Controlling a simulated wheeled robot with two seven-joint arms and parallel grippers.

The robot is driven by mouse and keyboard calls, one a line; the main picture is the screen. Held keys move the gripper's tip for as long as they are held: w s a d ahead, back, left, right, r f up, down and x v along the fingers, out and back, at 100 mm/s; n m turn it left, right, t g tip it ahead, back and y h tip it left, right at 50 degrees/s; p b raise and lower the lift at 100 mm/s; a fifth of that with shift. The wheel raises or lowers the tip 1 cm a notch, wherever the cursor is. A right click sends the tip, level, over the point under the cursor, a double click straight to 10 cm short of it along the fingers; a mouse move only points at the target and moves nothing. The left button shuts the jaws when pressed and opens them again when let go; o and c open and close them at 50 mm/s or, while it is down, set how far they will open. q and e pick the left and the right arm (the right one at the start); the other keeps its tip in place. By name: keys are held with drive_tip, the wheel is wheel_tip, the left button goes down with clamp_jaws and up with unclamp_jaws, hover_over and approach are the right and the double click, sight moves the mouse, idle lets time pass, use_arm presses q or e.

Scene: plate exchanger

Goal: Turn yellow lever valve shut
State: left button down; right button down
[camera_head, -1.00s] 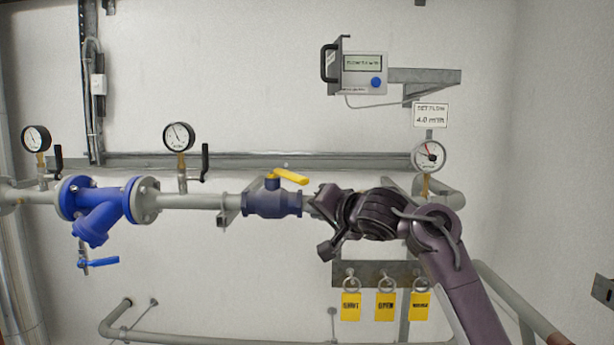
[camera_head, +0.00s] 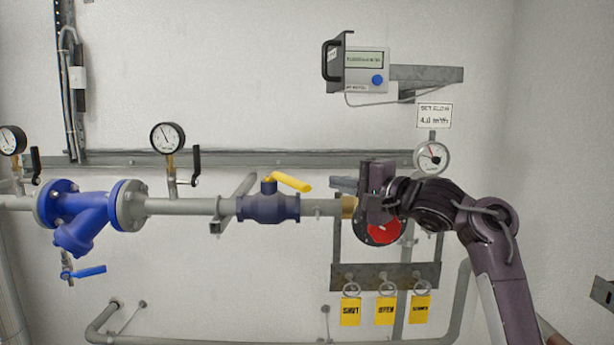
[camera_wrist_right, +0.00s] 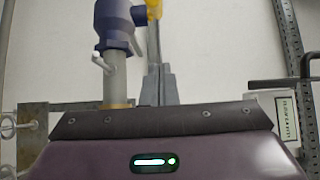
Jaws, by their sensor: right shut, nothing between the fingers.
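The yellow lever (camera_head: 288,181) sits on top of the blue ball valve (camera_head: 268,207) in the middle of the horizontal pipe. The lever points right and slightly downward, roughly along the pipe. In the right wrist view the valve body (camera_wrist_right: 118,22) is at the top, and part of the yellow lever (camera_wrist_right: 153,9) shows beside it. My right gripper (camera_head: 345,184) is to the right of the valve, apart from the lever, shut and empty. My left gripper is not in view.
A red disc (camera_head: 384,232) is partly behind my right gripper. A gauge (camera_head: 432,157) and display box (camera_head: 364,70) are on the right. Yellow tags (camera_head: 386,311) hang below. A blue strainer (camera_head: 90,216) stands left. Wall space above the lever is fairly clear.

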sight(309, 184)
drive_tip(key=w+a+p, duration=0.1)
drive_tip(key=a+p, duration=0.1)
drive_tip(key=a, duration=0.4)
drive_tip(key=shift+p, duration=0.35)
drive_tip(key=shift+s+a, duration=0.15)
drive_tip(key=shift+a, duration=0.1)
